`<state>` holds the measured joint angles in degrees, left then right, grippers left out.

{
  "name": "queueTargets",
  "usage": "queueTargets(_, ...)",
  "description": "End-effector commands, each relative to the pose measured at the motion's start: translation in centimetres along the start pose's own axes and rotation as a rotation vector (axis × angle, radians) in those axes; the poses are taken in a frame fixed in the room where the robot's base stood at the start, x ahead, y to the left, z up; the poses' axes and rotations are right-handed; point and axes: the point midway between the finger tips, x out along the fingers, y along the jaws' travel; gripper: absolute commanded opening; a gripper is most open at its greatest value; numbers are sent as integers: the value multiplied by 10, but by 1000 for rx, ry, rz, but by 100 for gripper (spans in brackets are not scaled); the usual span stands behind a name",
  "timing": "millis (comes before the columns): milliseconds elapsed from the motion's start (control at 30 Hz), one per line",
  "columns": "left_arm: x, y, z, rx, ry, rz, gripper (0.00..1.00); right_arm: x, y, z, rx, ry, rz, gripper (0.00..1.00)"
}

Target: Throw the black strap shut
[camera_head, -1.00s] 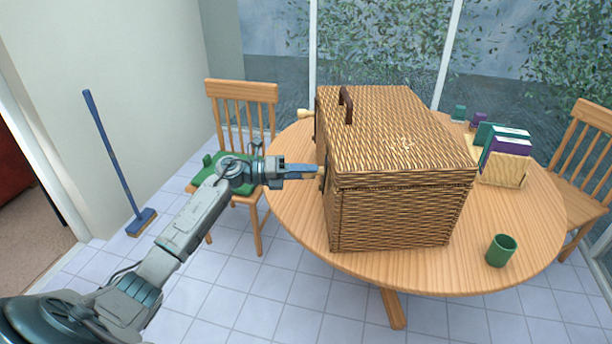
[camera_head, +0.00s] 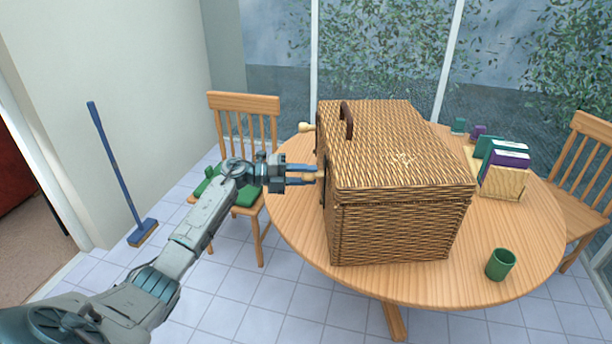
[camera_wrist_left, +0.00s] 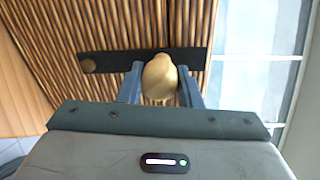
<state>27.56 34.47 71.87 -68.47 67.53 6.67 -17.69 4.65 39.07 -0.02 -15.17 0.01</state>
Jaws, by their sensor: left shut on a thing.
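A closed wicker hamper (camera_head: 395,220) stands on the round table. The fingers and knob hide part of the strap. A second pale knob (camera_head: 307,127) sticks out farther back on that side. My right gripper is not in view.
The round wooden table (camera_head: 500,230) carries a green cup (camera_head: 500,264) at the front right and a book holder (camera_head: 503,180) at the right. A chair (camera_head: 245,130) with a green cushion stands behind my left arm. A blue broom (camera_head: 120,175) leans at the left.

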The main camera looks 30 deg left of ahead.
Motion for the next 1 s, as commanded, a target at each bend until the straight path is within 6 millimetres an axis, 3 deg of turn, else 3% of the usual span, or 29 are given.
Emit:
queueTargets(233,0,0,1,-3,-3,0,0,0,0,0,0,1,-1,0)
queueTargets(267,0,0,1,-3,-3,0,38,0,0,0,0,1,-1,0)
queueTargets(333,0,0,1,-3,-3,0,51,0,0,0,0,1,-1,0)
queueTargets(367,0,0,1,-3,-3,0,53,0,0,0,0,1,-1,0)
queueTargets(733,-7,2,0,-2,-2,1,53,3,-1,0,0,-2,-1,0)
queueTargets(833,-22,4,0,-1,-3,4,53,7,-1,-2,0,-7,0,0)
queueTargets(1000,-52,4,0,-2,-3,4,53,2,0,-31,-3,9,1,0)
